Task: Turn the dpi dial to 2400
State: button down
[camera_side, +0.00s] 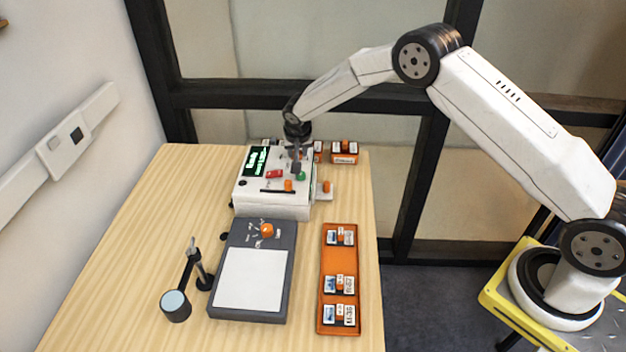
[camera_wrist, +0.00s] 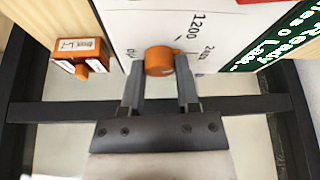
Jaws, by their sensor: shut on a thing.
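The white machine (camera_side: 272,205) stands at the far end of the table, with a lit green-on-black display (camera_side: 256,160). In the wrist view, its orange dpi dial (camera_wrist: 159,61) sits on a white face with the printed marks "1200" and, to the right, one that looks like "2400". A small nub on the dial's upper right edge points roughly toward that right mark; its exact setting is unclear. My gripper (camera_wrist: 160,88) is shut on the dial, one finger on each side. In the side view, my gripper (camera_side: 297,165) reaches down over the machine's top and hides this dial.
The machine's top also has a red switch (camera_side: 274,174), a green button (camera_side: 301,176) and an orange slider knob (camera_side: 288,185). A grey flatbed (camera_side: 232,300) with another orange knob (camera_side: 267,230) lies in front. An orange tray (camera_side: 340,260) and a magnifier (camera_side: 175,305) flank it.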

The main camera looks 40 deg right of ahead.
jog(key=shift+w+a+m+g+h, duration=0.1)
jog(key=shift+m+g+h, duration=0.25)
jog(key=shift+m, duration=0.9)
jog(key=shift+a+m+g+h, duration=0.1)
jog(key=shift+m+g+h, duration=0.25)
jog(key=shift+m, duration=0.9)
jog(key=shift+c, duration=1.7)
grip_release()
jog(key=shift+d, duration=0.1)
jog(key=shift+r, duration=0.15)
jog(key=v, duration=0.7)
jog(key=shift+r, duration=0.25)
